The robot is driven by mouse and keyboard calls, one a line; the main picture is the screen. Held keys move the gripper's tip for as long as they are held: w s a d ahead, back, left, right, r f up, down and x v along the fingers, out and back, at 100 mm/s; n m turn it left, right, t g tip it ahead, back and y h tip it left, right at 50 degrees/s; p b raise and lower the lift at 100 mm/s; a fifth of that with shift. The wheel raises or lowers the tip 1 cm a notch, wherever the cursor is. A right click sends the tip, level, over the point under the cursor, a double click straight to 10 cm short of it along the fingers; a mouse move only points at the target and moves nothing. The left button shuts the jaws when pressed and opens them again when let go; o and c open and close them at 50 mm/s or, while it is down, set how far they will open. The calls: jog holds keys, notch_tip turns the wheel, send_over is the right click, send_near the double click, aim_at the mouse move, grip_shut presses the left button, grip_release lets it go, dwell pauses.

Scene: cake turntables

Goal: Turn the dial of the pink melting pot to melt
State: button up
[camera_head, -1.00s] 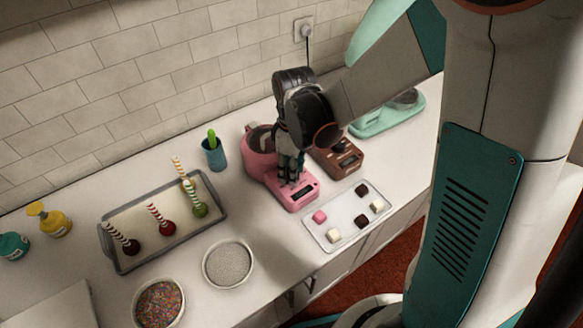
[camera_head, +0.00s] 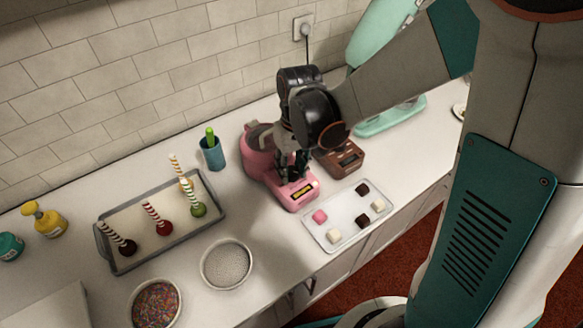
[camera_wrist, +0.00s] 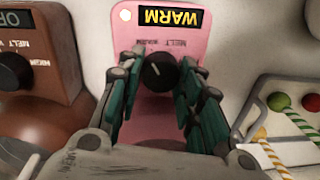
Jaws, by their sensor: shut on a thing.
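The pink melting pot (camera_head: 256,158) stands on the counter, with its control base towards the front. Its small display (camera_wrist: 170,17) is lit yellow and reads WARM. The black dial (camera_wrist: 159,72) sits on the pink panel below labels that include MELT and WARM. My gripper (camera_wrist: 161,74) points down over the panel with a finger on each side of the dial, shut on it. In the head view my gripper (camera_head: 288,178) covers the dial and part of the pot.
A brown melting pot (camera_head: 341,157) stands close on the right; its display (camera_wrist: 13,20) appears to read OFF. A tray of sweets (camera_head: 325,234) lies in front. A teal cup (camera_head: 212,154) and a cake-pop tray (camera_head: 127,267) stand to the left.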

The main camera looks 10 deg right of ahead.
aim_at(295, 171)
jog(key=m, duration=0.4)
jog(key=shift+m, duration=0.3)
dwell(0.3)
jog(key=o, duration=0.8)
jog(key=shift+c, duration=0.2)
jog(key=shift+r, duration=0.1)
notch_tip(295, 171, up, 12)
jog(key=shift+s+d+b, duration=0.2)
jog(key=shift+d+b, duration=0.1)
jog(key=shift+d, duration=0.1)
